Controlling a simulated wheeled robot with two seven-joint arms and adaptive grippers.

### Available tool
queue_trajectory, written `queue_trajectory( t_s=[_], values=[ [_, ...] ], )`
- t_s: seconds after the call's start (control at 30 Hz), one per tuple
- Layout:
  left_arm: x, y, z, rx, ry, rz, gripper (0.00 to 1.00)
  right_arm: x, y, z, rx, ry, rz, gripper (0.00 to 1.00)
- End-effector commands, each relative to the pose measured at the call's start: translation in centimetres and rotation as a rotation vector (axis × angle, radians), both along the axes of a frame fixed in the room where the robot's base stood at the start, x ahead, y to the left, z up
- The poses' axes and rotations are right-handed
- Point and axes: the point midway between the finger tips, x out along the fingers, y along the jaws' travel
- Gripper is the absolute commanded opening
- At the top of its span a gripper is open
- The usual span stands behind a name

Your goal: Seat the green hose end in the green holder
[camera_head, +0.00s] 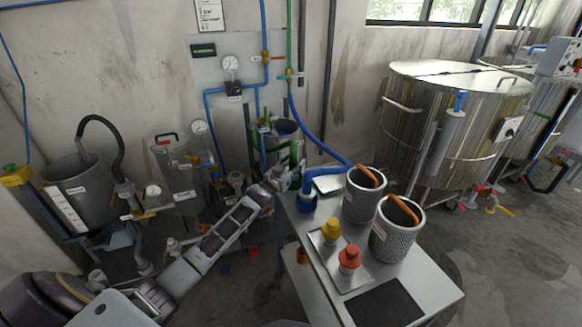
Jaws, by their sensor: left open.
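My left gripper (291,178) reaches in from the left to the back left corner of the steel table (429,280). It is open. A green hose-like part (294,157) stands right at its fingertips. The gripper partly covers it, and it is too small to tell whether it is the hose end or the holder, or whether the two touch. More green parts (266,128) show just behind, by a blue-rimmed vessel. My right gripper is not in view.
A blue hose (319,133) bends down to a blue fitting (307,201) close to the gripper. Two grey baskets (394,242) with orange handles stand on the table. A tray (357,277) holds a yellow plug (331,232) and a red plug (348,261). A large steel tank (437,130) stands behind.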

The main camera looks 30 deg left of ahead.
Motion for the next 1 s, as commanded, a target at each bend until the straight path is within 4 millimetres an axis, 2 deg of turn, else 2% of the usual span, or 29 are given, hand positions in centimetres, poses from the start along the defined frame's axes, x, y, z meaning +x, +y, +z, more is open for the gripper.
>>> queue_trajectory(
  t_s=[0.37, 1.0],
  values=[
    [-1.2, 0.1, 0.1, 0.0, -0.003, 0.0, 0.54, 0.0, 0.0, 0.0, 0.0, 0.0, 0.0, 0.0],
    [-6.1, 0.4, 0.2, 0.0, -0.004, -0.001, 0.54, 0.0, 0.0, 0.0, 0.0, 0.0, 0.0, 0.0]
  ],
)
